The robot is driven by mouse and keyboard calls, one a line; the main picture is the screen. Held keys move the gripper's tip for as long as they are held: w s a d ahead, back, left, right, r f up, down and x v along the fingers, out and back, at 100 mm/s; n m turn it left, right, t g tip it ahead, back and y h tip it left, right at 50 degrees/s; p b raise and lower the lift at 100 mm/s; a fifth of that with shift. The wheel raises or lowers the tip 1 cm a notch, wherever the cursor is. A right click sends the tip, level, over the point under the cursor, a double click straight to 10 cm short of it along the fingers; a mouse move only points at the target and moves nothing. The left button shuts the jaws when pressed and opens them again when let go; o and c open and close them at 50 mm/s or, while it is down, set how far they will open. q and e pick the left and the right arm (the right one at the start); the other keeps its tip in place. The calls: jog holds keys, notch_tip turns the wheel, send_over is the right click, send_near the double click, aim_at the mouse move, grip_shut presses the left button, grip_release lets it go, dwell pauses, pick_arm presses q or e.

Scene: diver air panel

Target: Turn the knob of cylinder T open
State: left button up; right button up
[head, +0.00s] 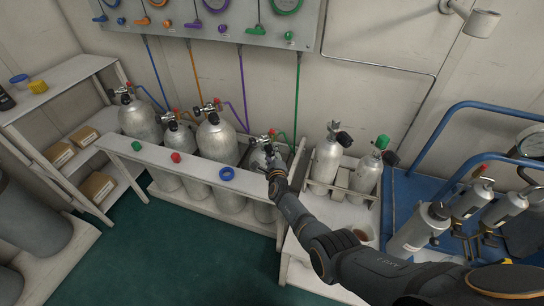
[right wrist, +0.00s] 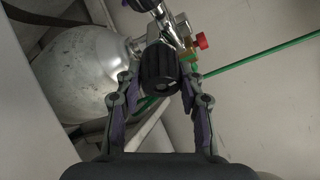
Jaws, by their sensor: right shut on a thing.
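My right gripper (head: 272,168) reaches in from the lower right to the top of a grey cylinder (head: 263,212) at the right end of the rack. In the right wrist view, my right gripper (right wrist: 157,88) is shut on a ribbed black knob (right wrist: 158,64), one finger on each side. The knob sits on the metal valve of the round grey cylinder (right wrist: 82,75). A green hose (head: 296,100) runs down to this valve from the wall panel. I cannot read a letter on the cylinder. My left gripper is in neither view.
Several grey cylinders, one of them here (head: 217,137), stand behind a white rack rail (head: 200,168) with coloured caps on it. Two cylinders stand in a crate (head: 322,182) to the right. A blue cart (head: 408,190) with more cylinders is farther right.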

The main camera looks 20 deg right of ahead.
jog(key=shift+f+n+b, duration=0.2)
jog(key=shift+n+b, duration=0.2)
pick_arm(q)
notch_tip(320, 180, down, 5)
jog(key=b, duration=0.4)
pick_arm(e)
jog(key=n+t, duration=0.1)
jog(key=n, duration=0.2)
jog(key=shift+f+t+h, duration=0.1)
jog(key=shift+t+h, duration=0.2)
jog(key=n+b, duration=0.2)
jog(key=n+t+b, duration=0.1)
jog(key=n+b, duration=0.1)
jog(key=shift+n+t, duration=0.3)
jog(key=shift+n, duration=0.1)
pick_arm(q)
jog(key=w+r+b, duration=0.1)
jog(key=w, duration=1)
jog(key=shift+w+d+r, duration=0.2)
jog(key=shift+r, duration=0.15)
pick_arm(e)
jog(key=shift+r+n, duration=0.25)
jog(key=shift+n, duration=0.25)
jog(key=o, duration=1.2)
jog(key=shift+c, duration=0.2)
